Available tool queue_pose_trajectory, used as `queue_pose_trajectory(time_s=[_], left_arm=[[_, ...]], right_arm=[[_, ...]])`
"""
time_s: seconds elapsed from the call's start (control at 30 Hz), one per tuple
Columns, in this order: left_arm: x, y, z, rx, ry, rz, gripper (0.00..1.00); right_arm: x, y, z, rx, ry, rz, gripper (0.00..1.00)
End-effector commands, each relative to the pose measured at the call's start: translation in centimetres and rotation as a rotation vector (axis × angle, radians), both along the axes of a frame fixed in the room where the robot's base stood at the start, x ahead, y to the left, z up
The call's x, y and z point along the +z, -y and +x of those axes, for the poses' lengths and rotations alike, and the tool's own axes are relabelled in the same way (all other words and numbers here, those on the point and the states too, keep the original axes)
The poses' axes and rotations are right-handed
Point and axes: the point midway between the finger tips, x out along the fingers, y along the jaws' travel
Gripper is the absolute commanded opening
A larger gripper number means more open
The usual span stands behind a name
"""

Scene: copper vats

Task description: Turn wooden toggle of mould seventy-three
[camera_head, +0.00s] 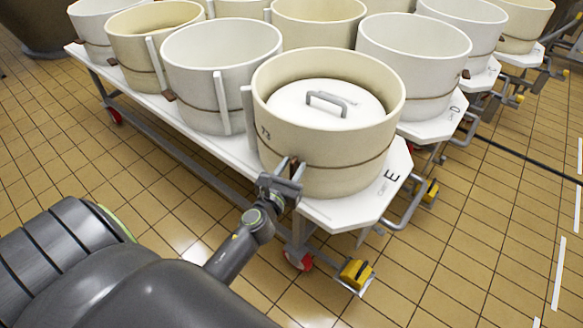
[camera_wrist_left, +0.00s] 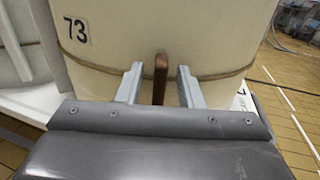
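Mould 73 (camera_head: 330,130) is a cream round tub with a brown cord around it and a white lid with a grey handle inside. It stands at the front end of a white cart marked E. Its number 73 (camera_wrist_left: 76,30) shows clearly in the left wrist view. The brown wooden toggle (camera_wrist_left: 160,78) stands upright at the cord on the mould's front. My left gripper (camera_wrist_left: 156,84) is open, with one finger on each side of the toggle and gaps between. In the head view my left gripper (camera_head: 285,172) is at the mould's front wall. My right gripper is not in view.
The white cart top (camera_head: 345,212) carries several other white and cream moulds behind. A grey handle (camera_head: 407,205) sticks out at its right corner, and a yellow wheel brake (camera_head: 355,273) stands below. Tiled floor (camera_head: 450,265) is clear to the right.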

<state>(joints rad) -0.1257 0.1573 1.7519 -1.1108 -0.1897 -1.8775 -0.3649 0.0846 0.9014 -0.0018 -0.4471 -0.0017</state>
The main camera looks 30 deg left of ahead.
Motion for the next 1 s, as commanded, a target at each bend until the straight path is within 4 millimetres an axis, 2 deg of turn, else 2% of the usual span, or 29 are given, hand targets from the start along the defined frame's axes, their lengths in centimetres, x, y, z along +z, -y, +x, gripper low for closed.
queue_pose_trajectory(time_s=[0.17, 0.43, 0.77, 1.0], left_arm=[[-0.01, 0.00, -0.01, 0.000, 0.000, 0.000, 0.34], [-0.01, 0.02, -0.03, 0.000, 0.000, 0.000, 0.00], [-0.04, -0.03, -0.06, 0.000, 0.004, -0.020, 0.00], [-0.12, -0.24, -0.11, 0.000, 0.023, -0.131, 0.00]], right_arm=[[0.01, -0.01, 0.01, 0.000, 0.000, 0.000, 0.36], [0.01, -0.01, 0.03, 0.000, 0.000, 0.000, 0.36], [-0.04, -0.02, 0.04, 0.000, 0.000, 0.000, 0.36], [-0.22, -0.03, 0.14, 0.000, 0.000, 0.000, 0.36]])
